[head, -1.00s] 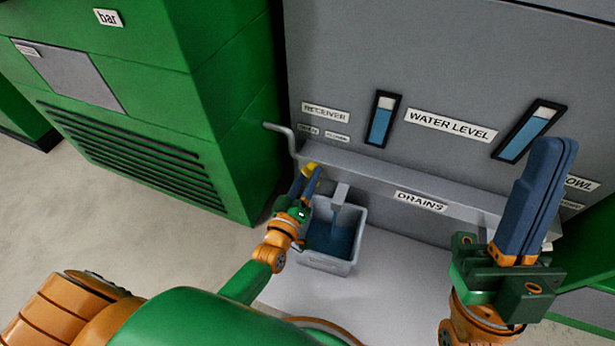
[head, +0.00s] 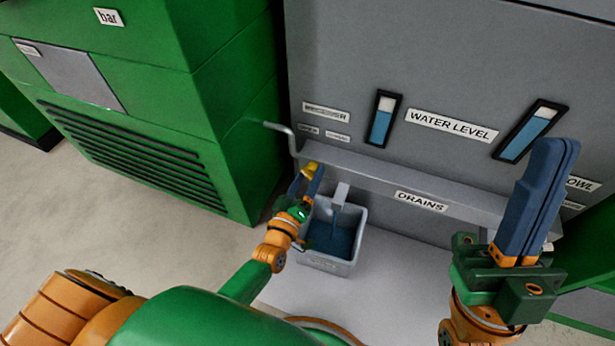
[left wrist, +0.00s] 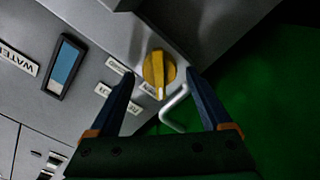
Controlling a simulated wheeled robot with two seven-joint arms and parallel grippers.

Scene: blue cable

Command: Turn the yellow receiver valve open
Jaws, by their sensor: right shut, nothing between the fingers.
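The yellow receiver valve (head: 311,168) is a small round knob below the RECEIVER label at the left end of the grey ledge. In the left wrist view the yellow knob (left wrist: 155,70) has a raised grip bar with a pale mark at its lower end. My left gripper (head: 307,175) is open, its blue fingers just in front of the knob. In the left wrist view the left gripper's fingertips (left wrist: 160,77) stand on either side of the knob, with gaps showing; contact cannot be told. My right gripper (head: 557,143) is shut and empty, pointing up at the right.
A grey bin (head: 330,264) with bluish water stands below a drain spout (head: 340,193), right beside my left gripper. A bent grey pipe (head: 283,130) sticks out left of the valve. The DRAINS ledge (head: 375,178) runs along the grey cabinet. A green cabinet (head: 230,150) stands at left.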

